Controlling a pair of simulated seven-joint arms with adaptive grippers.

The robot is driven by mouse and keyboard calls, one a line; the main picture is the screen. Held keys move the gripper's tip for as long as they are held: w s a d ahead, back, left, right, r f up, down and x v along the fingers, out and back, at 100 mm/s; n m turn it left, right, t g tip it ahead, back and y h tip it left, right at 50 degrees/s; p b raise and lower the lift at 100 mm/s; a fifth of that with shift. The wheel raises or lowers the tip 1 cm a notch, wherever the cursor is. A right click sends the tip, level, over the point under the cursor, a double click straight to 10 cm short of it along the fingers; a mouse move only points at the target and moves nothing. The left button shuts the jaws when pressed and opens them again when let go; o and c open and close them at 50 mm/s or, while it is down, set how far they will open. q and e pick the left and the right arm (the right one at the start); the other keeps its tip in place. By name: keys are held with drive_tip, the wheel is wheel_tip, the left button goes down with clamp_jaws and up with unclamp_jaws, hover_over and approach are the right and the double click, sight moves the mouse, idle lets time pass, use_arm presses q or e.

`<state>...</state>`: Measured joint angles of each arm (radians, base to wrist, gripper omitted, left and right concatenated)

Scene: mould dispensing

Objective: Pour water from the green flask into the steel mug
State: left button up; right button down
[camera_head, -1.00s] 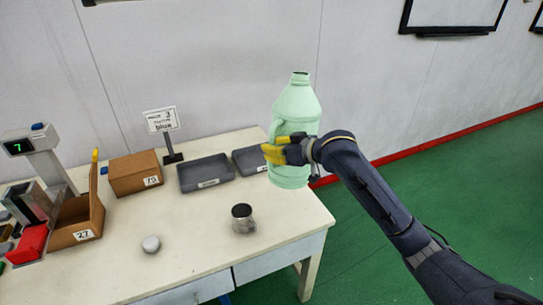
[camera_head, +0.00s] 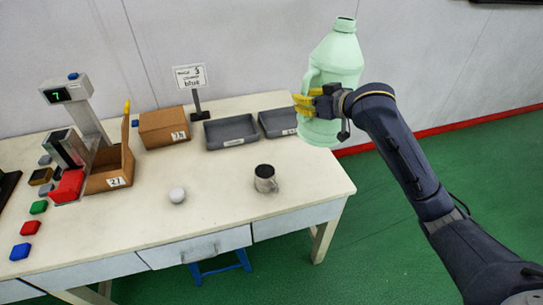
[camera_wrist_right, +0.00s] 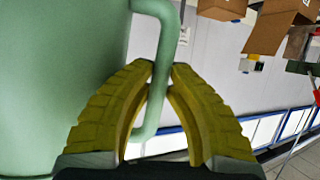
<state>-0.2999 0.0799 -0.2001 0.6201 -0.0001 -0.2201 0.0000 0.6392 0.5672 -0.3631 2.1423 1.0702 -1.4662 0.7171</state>
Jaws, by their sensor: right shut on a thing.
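The green flask (camera_head: 340,58) is a large pale green jug with a side handle. It is held up at the right end of the table, nearly upright with a slight tilt. My right gripper (camera_head: 303,104) has yellow fingers shut on the flask's handle. In the right wrist view the fingers (camera_wrist_right: 170,75) close around the handle (camera_wrist_right: 165,50), with the flask body (camera_wrist_right: 60,80) on the left. The steel mug (camera_head: 265,179) stands upright on the table, below and to the left of the flask, with its handle to the right. My left gripper is not in view.
Two grey trays (camera_head: 231,144) and a small sign (camera_head: 190,77) stand at the back. Cardboard boxes (camera_head: 163,140), a display stand (camera_head: 67,95) and coloured blocks are at the left. Table around the mug is clear.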

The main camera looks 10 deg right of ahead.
drive_tip(key=s+a+f+m+t+h, duration=0.15)
drive_tip(key=s+f+m+h, duration=0.3)
drive_tip(key=s+f, duration=0.5)
drive_tip(key=s+a+n+g+y, duration=0.2)
drive_tip(key=s+a+n+y, duration=0.2)
drive_tip(key=a, duration=0.8)
drive_tip(key=s+a+n+g+y, duration=0.2)
drive_tip(key=s+a+n+y, duration=0.2)
drive_tip(key=a, duration=0.9)
drive_tip(key=shift+s+a+f+n, duration=0.25)
drive_tip(key=shift+s+f+n, duration=0.1)
drive_tip(key=shift+n, duration=0.3)
